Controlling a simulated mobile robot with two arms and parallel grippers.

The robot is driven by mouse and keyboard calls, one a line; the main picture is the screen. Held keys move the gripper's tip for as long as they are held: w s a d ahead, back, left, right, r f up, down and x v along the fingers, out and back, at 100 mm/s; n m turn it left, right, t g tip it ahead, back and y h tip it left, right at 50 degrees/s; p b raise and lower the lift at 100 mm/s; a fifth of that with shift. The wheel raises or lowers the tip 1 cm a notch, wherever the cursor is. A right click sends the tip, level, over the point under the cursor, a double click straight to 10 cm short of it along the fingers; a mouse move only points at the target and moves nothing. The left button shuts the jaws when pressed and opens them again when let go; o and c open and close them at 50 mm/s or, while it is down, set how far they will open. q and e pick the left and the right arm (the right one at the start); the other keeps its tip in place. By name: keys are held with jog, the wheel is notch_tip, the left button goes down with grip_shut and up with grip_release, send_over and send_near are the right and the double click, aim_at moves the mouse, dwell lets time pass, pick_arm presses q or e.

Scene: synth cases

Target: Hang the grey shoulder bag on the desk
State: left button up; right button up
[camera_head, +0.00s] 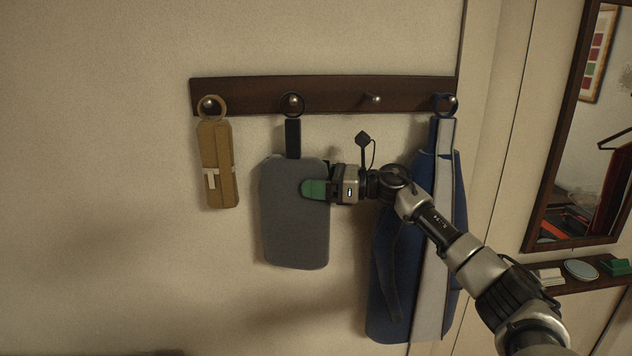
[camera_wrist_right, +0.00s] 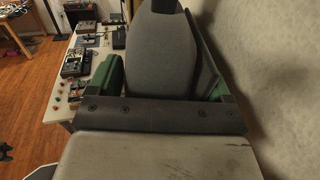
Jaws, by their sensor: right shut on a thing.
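The grey shoulder bag (camera_head: 293,228) hangs upright against the wall, its black strap (camera_head: 293,138) ending in a ring that appears to be around the second peg (camera_head: 292,104) of the dark rack. My right gripper (camera_head: 314,189) is shut on the bag's right edge, with one green finger showing across its front. In the right wrist view the bag (camera_wrist_right: 161,45) stands between the green fingers of my right gripper (camera_wrist_right: 161,82). What looks like a desk (camera_wrist_right: 52,108), pale and carrying several devices, shows there at the left. My left gripper is in neither view.
A tan case (camera_head: 217,165) hangs left of the bag and a blue bag (camera_head: 390,300) hangs right, partly behind my arm. The third peg (camera_head: 374,98) is empty. A mirror (camera_head: 553,185) and a small shelf (camera_head: 562,286) are at the right.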

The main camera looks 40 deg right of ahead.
jog(key=shift+r, duration=0.1)
jog(key=o, duration=1.4)
jog(key=shift+c, duration=0.2)
